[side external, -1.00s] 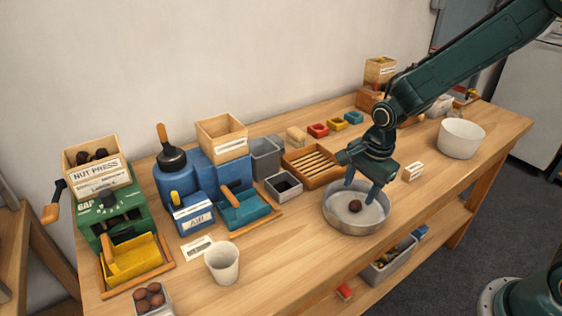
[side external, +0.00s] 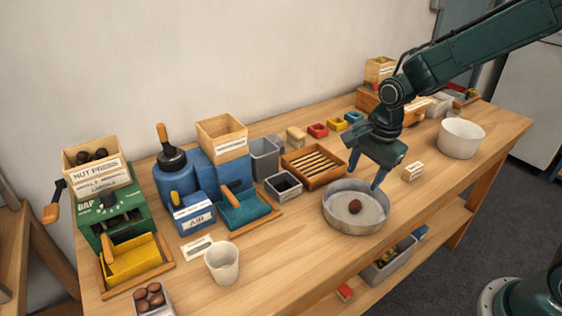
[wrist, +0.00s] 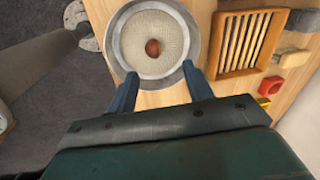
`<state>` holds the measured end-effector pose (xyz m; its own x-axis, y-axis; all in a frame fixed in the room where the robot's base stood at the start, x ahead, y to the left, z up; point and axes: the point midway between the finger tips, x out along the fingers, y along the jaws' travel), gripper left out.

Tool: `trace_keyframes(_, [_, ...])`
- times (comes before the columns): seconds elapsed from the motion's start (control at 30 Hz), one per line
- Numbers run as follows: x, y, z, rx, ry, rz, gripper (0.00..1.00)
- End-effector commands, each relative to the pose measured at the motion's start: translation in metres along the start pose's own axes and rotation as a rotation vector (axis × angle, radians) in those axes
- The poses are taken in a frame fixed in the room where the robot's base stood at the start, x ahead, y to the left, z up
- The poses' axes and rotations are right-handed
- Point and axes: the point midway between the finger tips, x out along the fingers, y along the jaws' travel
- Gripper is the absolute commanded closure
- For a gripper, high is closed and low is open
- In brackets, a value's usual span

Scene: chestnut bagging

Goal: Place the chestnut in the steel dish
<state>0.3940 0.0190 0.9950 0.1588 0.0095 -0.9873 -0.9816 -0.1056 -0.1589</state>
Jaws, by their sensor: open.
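The brown chestnut (side external: 355,206) lies on the floor of the round steel dish (side external: 341,221), near its middle. The wrist view also shows the chestnut (wrist: 153,47) inside the dish (wrist: 186,24), with nothing touching it. My gripper (side external: 364,178) is open and empty, above the dish's back rim. Its two blue fingers point down and stand apart. In the wrist view the fingertips of my gripper (wrist: 162,78) show on either side of the dish's near edge.
A slatted wooden tray (side external: 342,163) stands just behind the dish. A white bowl (side external: 461,139) is to the right, with a small label block (side external: 413,171) between. A white cup (side external: 222,264) and a box of chestnuts (side external: 151,300) stand front left. The table front between cup and dish is clear.

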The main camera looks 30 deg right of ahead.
Motion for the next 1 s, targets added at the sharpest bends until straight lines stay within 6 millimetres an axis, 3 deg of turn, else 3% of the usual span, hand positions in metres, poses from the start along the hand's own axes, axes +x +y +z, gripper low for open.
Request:
trace_keyframes(0.37, [-0.063, 0.027, -0.002, -0.299, 0.018, -0.073, 0.49])
trace_keyframes(0.7, [-0.12, 0.071, -0.003, -0.656, 0.068, -0.145, 0.49])
trace_keyframes(1.0, [-0.156, 0.117, -0.001, -0.971, 0.136, -0.195, 0.49])
